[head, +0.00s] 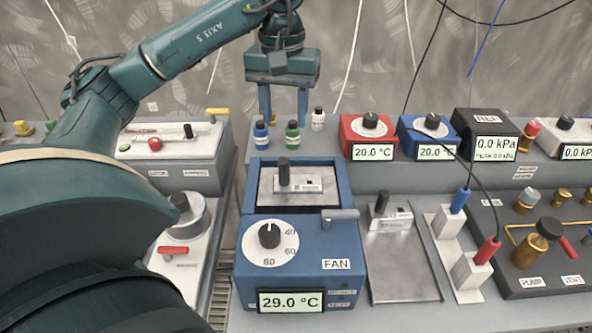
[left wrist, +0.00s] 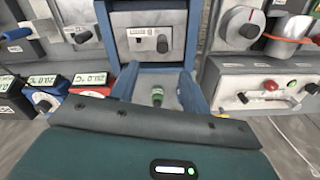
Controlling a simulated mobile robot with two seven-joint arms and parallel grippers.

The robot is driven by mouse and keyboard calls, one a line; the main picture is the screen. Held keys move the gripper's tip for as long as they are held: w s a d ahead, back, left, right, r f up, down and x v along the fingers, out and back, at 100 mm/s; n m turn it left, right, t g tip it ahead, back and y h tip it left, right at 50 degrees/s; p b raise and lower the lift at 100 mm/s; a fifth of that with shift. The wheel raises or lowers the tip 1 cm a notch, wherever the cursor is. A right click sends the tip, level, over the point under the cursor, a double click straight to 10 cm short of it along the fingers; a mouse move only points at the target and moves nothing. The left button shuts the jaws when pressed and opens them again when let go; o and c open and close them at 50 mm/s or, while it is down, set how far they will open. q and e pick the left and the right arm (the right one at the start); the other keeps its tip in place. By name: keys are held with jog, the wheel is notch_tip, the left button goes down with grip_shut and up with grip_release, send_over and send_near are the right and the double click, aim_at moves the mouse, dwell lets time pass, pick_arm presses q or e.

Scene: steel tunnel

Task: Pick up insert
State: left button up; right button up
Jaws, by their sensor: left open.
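One metal insert (head: 297,183) with a black upright handle sits in the open top of the blue FAN unit (head: 330,225). It also shows in the left wrist view (left wrist: 146,32), ahead of the fingers. A second metal plate with a black handle (head: 388,216) stands on a grey tray to the right of the unit. My left gripper (head: 284,116) hangs behind the blue unit, above the row of small bottles. Its blue fingers are open and empty, apart from the insert, and frame a green bottle in the left wrist view (left wrist: 156,70). My right gripper is not in view.
Blue, green and white capped bottles (head: 292,133) stand on the shelf behind the unit. Red (head: 367,150) and blue dial boxes reading 20.0 °C stand to their right. A pump panel (head: 540,275) is at far right. Cables hang at the back.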

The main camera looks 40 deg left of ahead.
aim_at(284, 159)
pick_arm(q)
jog(key=f, duration=0.2)
jog(key=f+b, duration=0.1)
jog(key=f, duration=0.4)
jog(key=shift+w+a, duration=0.1)
jog(key=shift+a, duration=0.15)
jog(key=shift+f+p, duration=0.3)
jog(key=shift+f, duration=2.65)
jog(key=shift+c, duration=0.4)
grip_shut()
jog(key=shift+r, duration=0.1)
